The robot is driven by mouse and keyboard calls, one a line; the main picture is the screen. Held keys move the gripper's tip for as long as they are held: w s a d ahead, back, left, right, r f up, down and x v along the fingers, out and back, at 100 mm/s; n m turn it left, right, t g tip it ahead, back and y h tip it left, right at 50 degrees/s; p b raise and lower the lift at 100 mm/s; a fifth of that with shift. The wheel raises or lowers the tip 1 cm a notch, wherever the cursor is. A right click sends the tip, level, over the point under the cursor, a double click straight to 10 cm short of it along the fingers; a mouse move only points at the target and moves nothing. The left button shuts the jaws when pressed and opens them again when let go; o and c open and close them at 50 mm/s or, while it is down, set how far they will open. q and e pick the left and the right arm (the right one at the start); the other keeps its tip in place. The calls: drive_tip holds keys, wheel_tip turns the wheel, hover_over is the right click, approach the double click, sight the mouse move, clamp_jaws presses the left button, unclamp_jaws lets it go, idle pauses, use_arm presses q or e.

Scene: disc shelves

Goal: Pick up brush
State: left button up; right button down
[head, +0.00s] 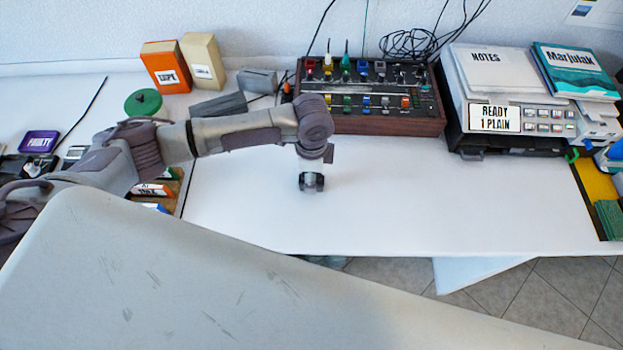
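I cannot make out a brush for certain. My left arm reaches in from the left across the white desk (420,215), and its wrist bends down near the middle. My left gripper (312,183) is small and dark at the end of that wrist, pointing down over bare desk. Its fingers are seen from above, so I cannot tell whether they are open or shut, or whether they hold anything. My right gripper is not in view.
A wood-sided control panel (375,121) with coloured knobs stands behind the gripper. A printer (520,118) with notes and a book is at right. Orange (166,68) and tan (203,62) boxes, grey blocks and a green disc (143,102) stand at back left. The front-centre desk is clear.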

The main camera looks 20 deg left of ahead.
use_arm(q)
wheel_tip(320, 180, down, 2)
drive_tip(key=shift+f, duration=0.45)
clamp_jaws()
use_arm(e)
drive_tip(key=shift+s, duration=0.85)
use_arm(q)
drive_tip(key=shift+r, duration=0.15)
drive_tip(key=shift+w+r, duration=0.1)
drive_tip(key=shift+r, duration=0.2)
drive_tip(key=r, duration=0.2)
drive_tip(key=d+r, duration=0.1)
drive_tip(key=shift+r, duration=0.35)
drive_tip(key=d+r+b, duration=0.1)
drive_tip(key=d+r, duration=0.2)
drive_tip(key=d, duration=0.2)
drive_tip(key=s+d+r, duration=0.1)
drive_tip(key=d+r, duration=0.2)
drive_tip(key=d, duration=0.2)
drive_tip(key=shift+s+d+r+b, duration=0.15)
drive_tip(key=shift+d+r+b, duration=0.1)
drive_tip(key=shift+d+b, duration=0.15)
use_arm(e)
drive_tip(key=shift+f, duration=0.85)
